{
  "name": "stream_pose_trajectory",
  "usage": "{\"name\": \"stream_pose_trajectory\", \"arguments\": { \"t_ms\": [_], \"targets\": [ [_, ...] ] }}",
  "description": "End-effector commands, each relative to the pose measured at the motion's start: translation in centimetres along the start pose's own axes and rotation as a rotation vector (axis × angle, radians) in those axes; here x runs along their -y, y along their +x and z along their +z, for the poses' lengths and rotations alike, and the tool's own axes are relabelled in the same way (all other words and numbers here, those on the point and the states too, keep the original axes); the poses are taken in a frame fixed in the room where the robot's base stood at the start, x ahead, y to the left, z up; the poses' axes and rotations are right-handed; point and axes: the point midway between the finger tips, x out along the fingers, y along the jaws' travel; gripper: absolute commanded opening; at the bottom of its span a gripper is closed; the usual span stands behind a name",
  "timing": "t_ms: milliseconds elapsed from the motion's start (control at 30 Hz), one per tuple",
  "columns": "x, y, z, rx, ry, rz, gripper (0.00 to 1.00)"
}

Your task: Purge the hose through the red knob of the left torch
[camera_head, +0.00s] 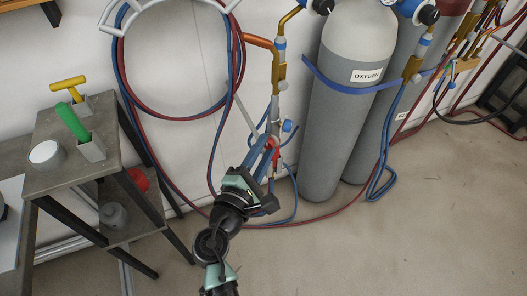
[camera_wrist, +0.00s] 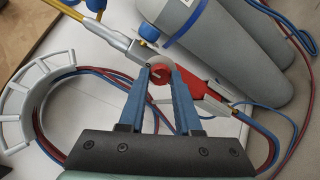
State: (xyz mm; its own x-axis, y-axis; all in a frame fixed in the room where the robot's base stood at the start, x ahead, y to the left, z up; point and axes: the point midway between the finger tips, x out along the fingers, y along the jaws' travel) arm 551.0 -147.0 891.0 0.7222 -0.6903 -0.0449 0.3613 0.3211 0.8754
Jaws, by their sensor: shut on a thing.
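The left torch hangs by the wall, left of the grey oxygen cylinder (camera_head: 348,110). Its brass tube (camera_head: 280,70) runs upward. Its red knob (camera_wrist: 160,73) sits between the blue fingertips of my gripper (camera_wrist: 160,76) in the wrist view. The fingers are closed on the knob's two sides. The torch's blue knob (camera_head: 288,126) is just beside it, free of my fingers, and also shows in the wrist view (camera_wrist: 149,31). A red part of the torch body (camera_wrist: 205,88) lies right of my fingers. In the head view my gripper (camera_head: 269,152) partly hides the red knob.
Red and blue hoses (camera_head: 120,80) loop on a white wall hanger (camera_head: 112,22). A second cylinder stands behind the first, held by a blue strap (camera_head: 345,85). A metal side table (camera_head: 75,165) with green and yellow-handled tools stands left. The floor (camera_head: 400,240) at the right is clear.

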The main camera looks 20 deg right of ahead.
Motion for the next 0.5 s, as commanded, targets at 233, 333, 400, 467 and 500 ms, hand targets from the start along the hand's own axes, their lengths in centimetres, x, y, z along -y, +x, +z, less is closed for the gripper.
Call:
{"name": "stream_pose_trajectory", "arguments": {
  "t_ms": [233,333,400,467,500],
  "targets": [
    [0.09,0.00,-0.02,-0.002,0.032,-0.002,0.00],
    [0.07,-0.01,-0.02,-0.003,0.034,-0.002,0.00],
    [0.07,-0.01,-0.03,-0.003,0.033,-0.002,0.00],
    [0.07,-0.01,-0.03,-0.003,0.033,-0.002,0.00],
    [0.07,-0.01,-0.03,-0.003,0.033,-0.002,0.00]
  ]
}}
